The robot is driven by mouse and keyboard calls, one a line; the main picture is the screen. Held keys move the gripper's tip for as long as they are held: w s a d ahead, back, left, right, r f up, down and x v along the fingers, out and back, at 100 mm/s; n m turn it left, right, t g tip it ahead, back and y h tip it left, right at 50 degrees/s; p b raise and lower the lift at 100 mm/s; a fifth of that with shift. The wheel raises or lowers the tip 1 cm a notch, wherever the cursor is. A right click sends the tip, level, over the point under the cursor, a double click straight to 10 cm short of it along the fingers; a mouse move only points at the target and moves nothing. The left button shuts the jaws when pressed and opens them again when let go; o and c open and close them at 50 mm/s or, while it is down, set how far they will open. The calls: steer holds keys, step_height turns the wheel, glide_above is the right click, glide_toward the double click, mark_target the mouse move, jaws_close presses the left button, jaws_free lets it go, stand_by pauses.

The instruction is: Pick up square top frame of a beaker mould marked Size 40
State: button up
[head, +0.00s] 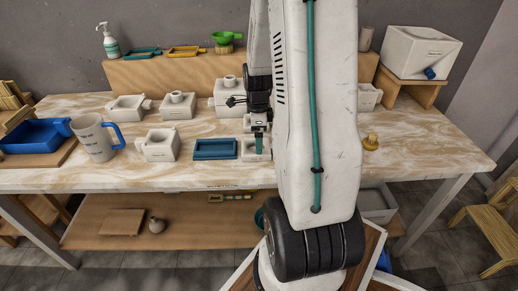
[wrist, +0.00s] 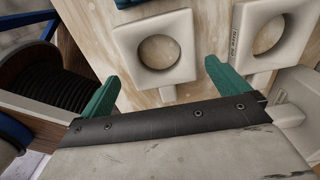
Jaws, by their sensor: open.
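Two white square frames with round holes lie flat on the table in the wrist view. The right frame (wrist: 235,55) has small dark lettering on its left side that seems to read Size 40; its right part runs out of view. The left frame (wrist: 125,38) shows no lettering. My gripper (wrist: 162,72) is open and empty, with teal fingers above the table. The left frame lies beyond and between the fingertips; the right finger is near the marked frame's lower left. In the head view my gripper (head: 259,144) hangs over a white frame (head: 249,156); my arm hides what lies right of it.
A blue rectangular tray (head: 215,158) lies left of the white frame. White mould blocks (head: 159,145) and a measuring jug (head: 95,138) stand further left. A brass-coloured knob (head: 370,142) stands right of my arm. The table's front right is clear.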

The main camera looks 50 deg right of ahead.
step_height(320, 180, down, 4)
steer(key=shift+d+r, duration=0.15)
steer(key=c, duration=0.8)
steer(key=shift+c, duration=0.2)
steer(key=shift+r, duration=0.1)
